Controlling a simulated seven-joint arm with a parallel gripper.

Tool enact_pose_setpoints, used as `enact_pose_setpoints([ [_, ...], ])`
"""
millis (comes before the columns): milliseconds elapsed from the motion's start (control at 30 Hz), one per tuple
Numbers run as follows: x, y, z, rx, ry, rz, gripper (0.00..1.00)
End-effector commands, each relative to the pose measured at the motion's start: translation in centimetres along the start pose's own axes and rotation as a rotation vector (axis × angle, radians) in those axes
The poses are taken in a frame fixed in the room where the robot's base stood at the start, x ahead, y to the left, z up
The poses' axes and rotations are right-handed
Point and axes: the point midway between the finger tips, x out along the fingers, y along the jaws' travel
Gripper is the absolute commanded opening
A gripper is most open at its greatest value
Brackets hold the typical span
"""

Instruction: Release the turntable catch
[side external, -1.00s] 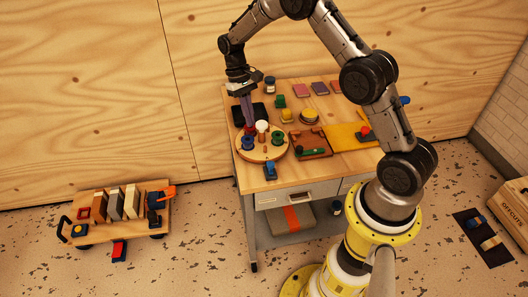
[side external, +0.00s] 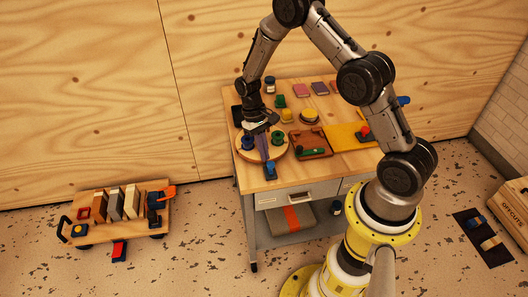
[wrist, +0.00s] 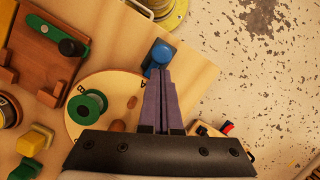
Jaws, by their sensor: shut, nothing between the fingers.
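The round wooden turntable (side external: 243,153) sits at the left front of the workbench; its pale disc also shows in the wrist view (wrist: 75,122). A green spool (wrist: 87,105) and a blue spool (side external: 248,142) stand on it. A blue block-like part, apparently the catch (side external: 270,171), sits at the turntable's front edge; it also shows in the wrist view (wrist: 161,52). My gripper (side external: 266,160) points down over the front of the turntable, its purple fingers shut and empty. In the wrist view its fingertips (wrist: 159,72) appear close beside the blue part; I cannot tell whether they touch.
A wooden tray with a green handle (side external: 311,150) lies right of the turntable, with a yellow mat (side external: 347,137) beyond it. A low cart (side external: 150,222) stands on the floor at left.

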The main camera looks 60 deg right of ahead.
Motion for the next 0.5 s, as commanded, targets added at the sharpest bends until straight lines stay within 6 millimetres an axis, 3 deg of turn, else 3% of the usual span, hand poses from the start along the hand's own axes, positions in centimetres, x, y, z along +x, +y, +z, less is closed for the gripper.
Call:
enact_pose_setpoints([
  [333,0.0,-0.1,0.2,-0.001,0.000,0.000,0.00],
  [500,0.4,-0.9,1.6,-0.001,0.000,0.000,0.00],
])
